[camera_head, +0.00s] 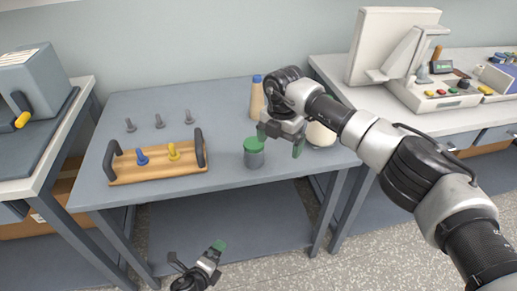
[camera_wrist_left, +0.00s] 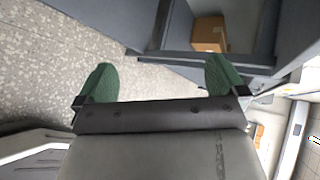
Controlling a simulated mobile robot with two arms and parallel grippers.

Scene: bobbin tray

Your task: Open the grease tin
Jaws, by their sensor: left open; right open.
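The grease tin is a small grey can (camera_head: 254,158) with a green lid (camera_head: 254,145), upright near the front right of the middle table in the head view. The lid sits on the can. My right gripper (camera_head: 280,146) is open just to the right of the tin, with green fingertips, one close beside the lid; whether it touches cannot be told. My left gripper (camera_head: 217,250) is low in front of the table, over the floor. In the left wrist view its green fingertips (camera_wrist_left: 163,80) are wide apart with nothing between them.
A wooden tray (camera_head: 155,175) with dark handles holds a blue and a yellow bobbin on the table (camera_head: 225,115). Several grey bobbins (camera_head: 159,121) stand behind it. A blue-capped bottle (camera_head: 257,98) and a pale round object (camera_head: 320,134) are near my right gripper. A cardboard box (camera_wrist_left: 209,34) lies below.

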